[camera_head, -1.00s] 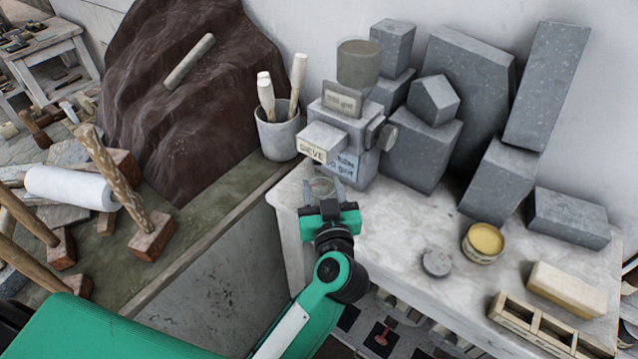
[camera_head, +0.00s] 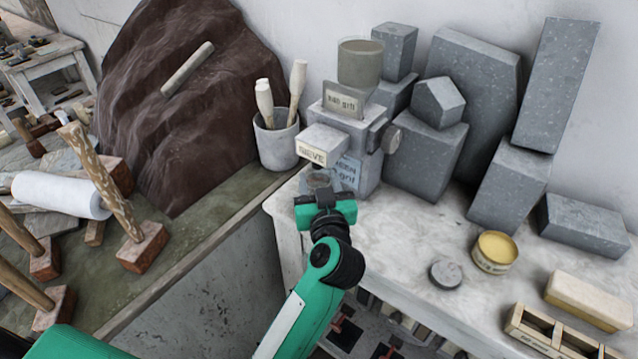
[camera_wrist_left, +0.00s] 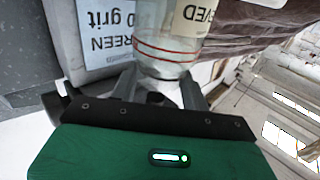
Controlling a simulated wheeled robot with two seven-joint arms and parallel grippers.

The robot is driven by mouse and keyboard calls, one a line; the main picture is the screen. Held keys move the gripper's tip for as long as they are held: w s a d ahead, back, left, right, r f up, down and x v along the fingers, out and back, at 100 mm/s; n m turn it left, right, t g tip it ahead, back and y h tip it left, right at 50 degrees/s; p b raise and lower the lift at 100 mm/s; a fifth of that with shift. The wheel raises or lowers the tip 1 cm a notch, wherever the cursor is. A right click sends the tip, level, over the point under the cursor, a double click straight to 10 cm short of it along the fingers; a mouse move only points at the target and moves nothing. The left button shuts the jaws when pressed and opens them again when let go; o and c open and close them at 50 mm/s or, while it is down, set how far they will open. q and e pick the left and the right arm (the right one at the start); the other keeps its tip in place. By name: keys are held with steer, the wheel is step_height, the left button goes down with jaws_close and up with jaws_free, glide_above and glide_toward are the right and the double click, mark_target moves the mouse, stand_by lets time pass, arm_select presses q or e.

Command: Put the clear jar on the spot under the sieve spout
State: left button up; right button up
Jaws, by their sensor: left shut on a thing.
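My left gripper (camera_head: 322,192) is shut on the clear jar (camera_head: 319,178) at the front left corner of the white table (camera_head: 400,240). The left wrist view shows the glass jar (camera_wrist_left: 168,58), with red lines around it, between the two fingers (camera_wrist_left: 160,95). The jar is below and close to the spout. The gripper hides the jar's lower part and the spot, so I cannot tell whether the jar touches the table. My right gripper is not in view.
A cup of brushes (camera_head: 276,140) stands left of the sieve. Grey stone blocks (camera_head: 430,150) stand behind on the right. A yellow tin (camera_head: 494,252), a small grey disc (camera_head: 446,274) and a divided wooden tray (camera_head: 545,335) sit on the right. The table's middle is clear.

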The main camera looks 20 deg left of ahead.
arm_select(q)
steer(key=o, duration=1.2)
steer(key=shift+f, duration=0.1)
steer(key=shift+s+d, duration=0.1)
steer(key=shift+s, duration=0.1)
steer(key=b+v, duration=0.1)
steer(key=v, duration=1)
steer(key=shift+s+b, duration=0.3)
steer(key=shift+b, duration=0.1)
steer(key=shift+d, duration=0.15)
